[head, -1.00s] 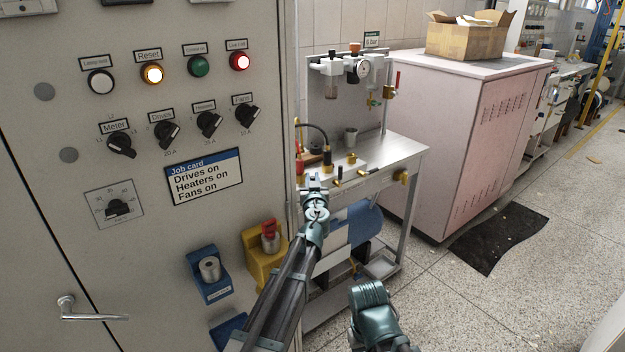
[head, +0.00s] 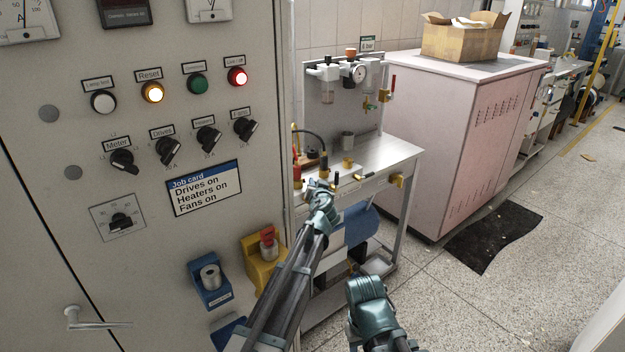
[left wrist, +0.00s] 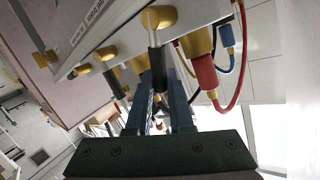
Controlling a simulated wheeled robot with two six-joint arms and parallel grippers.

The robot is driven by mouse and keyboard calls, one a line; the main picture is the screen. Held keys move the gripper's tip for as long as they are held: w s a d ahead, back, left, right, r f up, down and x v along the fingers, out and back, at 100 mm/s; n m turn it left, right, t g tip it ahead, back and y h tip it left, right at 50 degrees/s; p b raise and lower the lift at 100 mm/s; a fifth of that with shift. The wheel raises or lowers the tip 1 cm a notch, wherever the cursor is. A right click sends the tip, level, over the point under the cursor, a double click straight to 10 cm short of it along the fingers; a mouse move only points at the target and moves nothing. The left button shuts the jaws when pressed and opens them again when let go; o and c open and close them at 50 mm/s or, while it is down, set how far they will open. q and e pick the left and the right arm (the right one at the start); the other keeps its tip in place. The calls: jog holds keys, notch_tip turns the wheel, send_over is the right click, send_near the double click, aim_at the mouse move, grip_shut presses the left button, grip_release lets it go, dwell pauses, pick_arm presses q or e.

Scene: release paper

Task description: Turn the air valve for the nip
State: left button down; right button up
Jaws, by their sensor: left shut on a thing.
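A row of small air valves with yellow bodies and dark levers sits on the front of the metal bench (head: 392,152). My left gripper (head: 319,186) is at the left end of this row. In the left wrist view its two fingers (left wrist: 164,103) are shut on a black valve lever (left wrist: 154,62), which hangs from a yellow body (left wrist: 160,17). A second black lever (left wrist: 113,82) on a yellow body is beside it, free. The labels on the valve block are too small to read surely. My right arm shows at the bottom, but its fingers do not.
A grey control cabinet (head: 130,265) with switches stands close on the left. Yellow (head: 262,265) and blue (head: 208,285) holders project from it. Red and blue hoses hang close by the levers in the left wrist view (left wrist: 238,60). A pink cabinet stands behind the bench (head: 440,150).

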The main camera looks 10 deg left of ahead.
pick_arm(q)
jog(key=shift+w+d+f+m+g+p, duration=0.3)
jog(key=shift+w+d+m+g+p, duration=0.2)
jog(key=shift+m+g+p, duration=0.3)
jog(key=c, duration=0.8)
grip_release()
jog(key=p+v, duration=0.4)
jog(key=v, duration=0.9)
jog(key=shift+s+d, duration=0.35)
jog(key=shift+s, duration=0.05)
